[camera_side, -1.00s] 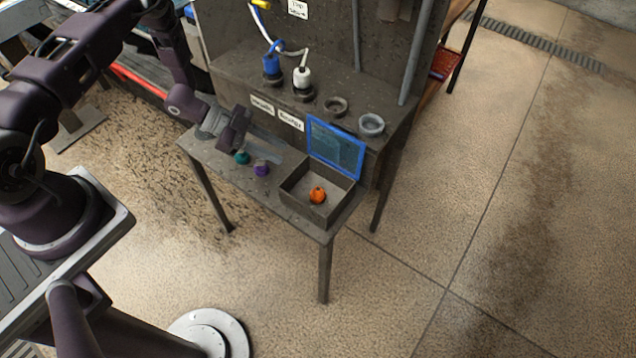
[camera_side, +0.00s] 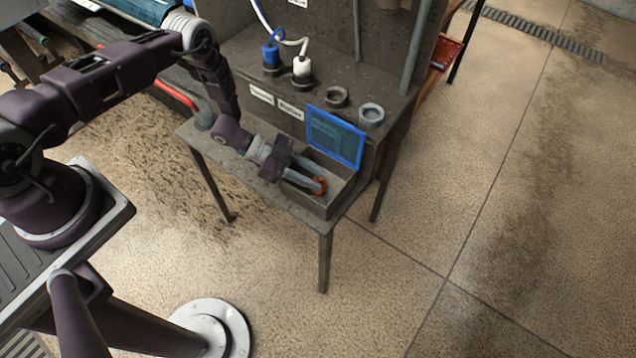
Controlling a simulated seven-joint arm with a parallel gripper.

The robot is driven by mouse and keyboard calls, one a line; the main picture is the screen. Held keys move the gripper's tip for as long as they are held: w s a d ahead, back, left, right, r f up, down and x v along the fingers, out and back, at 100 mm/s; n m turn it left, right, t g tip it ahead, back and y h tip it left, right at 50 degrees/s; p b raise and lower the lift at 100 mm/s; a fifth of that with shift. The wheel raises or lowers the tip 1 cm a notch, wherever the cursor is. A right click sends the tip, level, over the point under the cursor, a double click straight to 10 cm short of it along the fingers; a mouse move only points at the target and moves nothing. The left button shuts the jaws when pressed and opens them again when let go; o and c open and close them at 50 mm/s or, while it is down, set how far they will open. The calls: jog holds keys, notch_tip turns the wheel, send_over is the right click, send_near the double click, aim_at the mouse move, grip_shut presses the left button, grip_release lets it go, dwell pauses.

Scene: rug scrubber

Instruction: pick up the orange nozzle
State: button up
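The orange nozzle (camera_side: 323,187) is in the grey open-topped box (camera_side: 322,208) at the right end of the low table. My gripper (camera_side: 320,185) reaches into the box from the left, its two grey fingers pointing right. The fingertips are at the nozzle and cover much of it, leaving only some orange showing around them. I cannot tell whether the fingers are closed on it or only beside it.
A blue-framed panel (camera_side: 336,138) stands just behind the box. A blue plug (camera_side: 270,53), a white plug (camera_side: 302,69) and two ring-shaped holders (camera_side: 371,115) are on the raised shelf. My arm covers the table's middle.

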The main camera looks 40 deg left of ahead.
grip_shut()
jog(key=shift+r, duration=0.1)
